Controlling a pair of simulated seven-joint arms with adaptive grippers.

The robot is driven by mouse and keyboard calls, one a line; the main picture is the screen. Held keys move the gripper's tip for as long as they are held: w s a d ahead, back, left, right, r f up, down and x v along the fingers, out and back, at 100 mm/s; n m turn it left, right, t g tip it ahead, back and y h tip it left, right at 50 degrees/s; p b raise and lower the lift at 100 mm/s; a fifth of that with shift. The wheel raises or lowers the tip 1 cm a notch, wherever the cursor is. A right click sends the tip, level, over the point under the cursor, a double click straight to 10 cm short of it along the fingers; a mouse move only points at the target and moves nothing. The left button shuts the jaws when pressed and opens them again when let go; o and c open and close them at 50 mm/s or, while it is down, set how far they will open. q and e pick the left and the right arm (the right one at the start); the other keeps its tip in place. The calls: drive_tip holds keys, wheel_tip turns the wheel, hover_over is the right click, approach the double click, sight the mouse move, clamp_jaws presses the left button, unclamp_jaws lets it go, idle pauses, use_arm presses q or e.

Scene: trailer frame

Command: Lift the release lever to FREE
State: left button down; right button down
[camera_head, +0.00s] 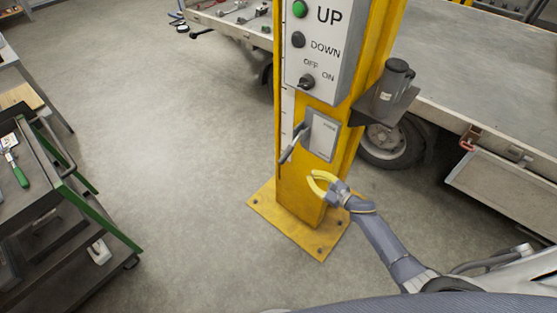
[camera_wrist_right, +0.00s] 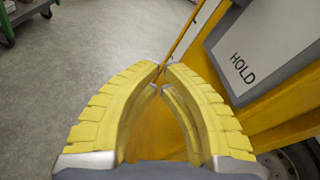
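The release lever (camera_head: 291,150) is a thin dark bar sticking out on the left of a grey plate (camera_head: 322,135), on the yellow post. In the head view it slants down to the left, its outer end low. The plate's small print is hard to read there; the right wrist view shows HOLD on a pale panel (camera_wrist_right: 242,62). My right gripper (camera_head: 311,177) is below the lever and plate, apart from both, in front of the post. Its yellow curved fingers nearly meet at the tips (camera_wrist_right: 162,69), with nothing between them. My left gripper is out of view.
A control box (camera_head: 322,45) with UP, DOWN and OFF/ON controls is above the plate. A bracket with a dark cylinder (camera_head: 395,80) juts right of the post. A trailer (camera_head: 480,60) stands behind and a tool cart (camera_head: 45,190) at left. Floor between cart and post is clear.

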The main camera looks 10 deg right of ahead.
sight(291, 148)
drive_tip(key=shift+w+a+r+n+y, duration=0.2)
drive_tip(key=shift+w+a+r+n, duration=0.2)
drive_tip(key=shift+r+n, duration=0.15)
drive_tip(key=shift+w+a+r+n+y, duration=0.25)
drive_tip(key=shift+a+r+n, duration=0.15)
drive_tip(key=shift+n, duration=0.25)
drive_tip(key=w+a+r, duration=0.2)
drive_tip(key=w+a, duration=0.4)
drive_tip(key=shift+w+a, duration=0.2)
drive_tip(key=shift+w, duration=0.05)
idle(0.4)
drive_tip(key=shift+r, duration=0.15)
idle(0.3)
